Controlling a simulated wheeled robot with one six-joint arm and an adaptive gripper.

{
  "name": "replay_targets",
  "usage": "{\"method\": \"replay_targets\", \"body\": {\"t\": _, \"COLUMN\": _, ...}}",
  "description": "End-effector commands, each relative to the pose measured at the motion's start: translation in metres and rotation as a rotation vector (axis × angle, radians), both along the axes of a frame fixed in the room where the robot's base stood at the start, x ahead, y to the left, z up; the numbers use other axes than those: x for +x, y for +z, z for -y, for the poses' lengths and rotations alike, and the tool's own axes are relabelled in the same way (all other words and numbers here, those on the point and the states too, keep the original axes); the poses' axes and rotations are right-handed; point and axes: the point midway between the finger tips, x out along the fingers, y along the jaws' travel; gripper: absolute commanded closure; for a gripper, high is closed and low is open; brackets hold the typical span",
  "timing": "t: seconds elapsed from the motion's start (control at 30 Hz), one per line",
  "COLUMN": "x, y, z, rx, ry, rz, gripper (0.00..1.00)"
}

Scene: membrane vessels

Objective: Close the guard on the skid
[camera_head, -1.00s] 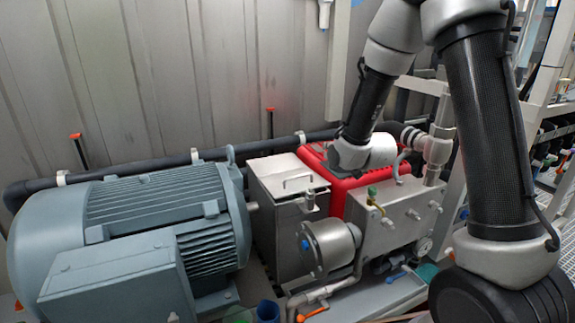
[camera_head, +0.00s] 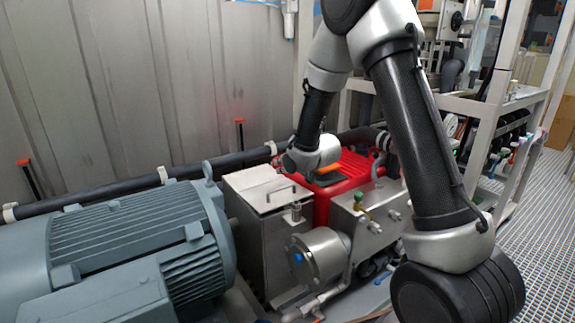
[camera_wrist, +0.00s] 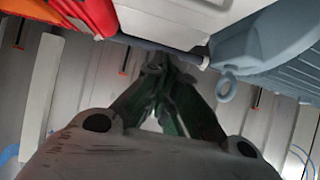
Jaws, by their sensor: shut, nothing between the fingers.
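The guard (camera_head: 268,189) is a grey metal box with a handled lid, between the motor and the red pump on the skid. Its lid looks flat on the box in the head view. In the wrist view the light grey surface at the top centre (camera_wrist: 180,18) appears to be part of it. My gripper (camera_wrist: 160,68) is shut and empty in the wrist view, its fingers pointing at the back pipe and wall, just beyond the guard's edge. In the head view my wrist is above and behind the guard's right side, and the fingers are hidden.
The large blue-grey motor (camera_head: 130,238) stands left of the guard. The red pump (camera_head: 352,164) and its metal block with fittings (camera_head: 365,215) are to the right. A black pipe (camera_head: 105,192) runs along the wall (camera_head: 130,90). Grating floor (camera_head: 540,230) is clear at the right.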

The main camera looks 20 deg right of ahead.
Motion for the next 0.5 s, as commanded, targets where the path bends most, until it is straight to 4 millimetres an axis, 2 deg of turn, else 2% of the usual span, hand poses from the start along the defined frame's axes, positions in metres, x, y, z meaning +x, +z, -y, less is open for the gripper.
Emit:
{"method": "replay_targets", "body": {"t": 0.07, "x": 0.013, "y": -0.009, "z": -0.005, "rx": 0.000, "ry": 0.001, "rz": -0.001, "gripper": 1.00}}
{"method": "replay_targets", "body": {"t": 0.3, "x": 0.004, "y": -0.040, "z": -0.002, "rx": -0.001, "ry": 0.000, "rz": -0.002, "gripper": 1.00}}
{"method": "replay_targets", "body": {"t": 0.5, "x": 0.002, "y": -0.047, "z": -0.001, "rx": 0.000, "ry": 0.000, "rz": 0.000, "gripper": 1.00}}
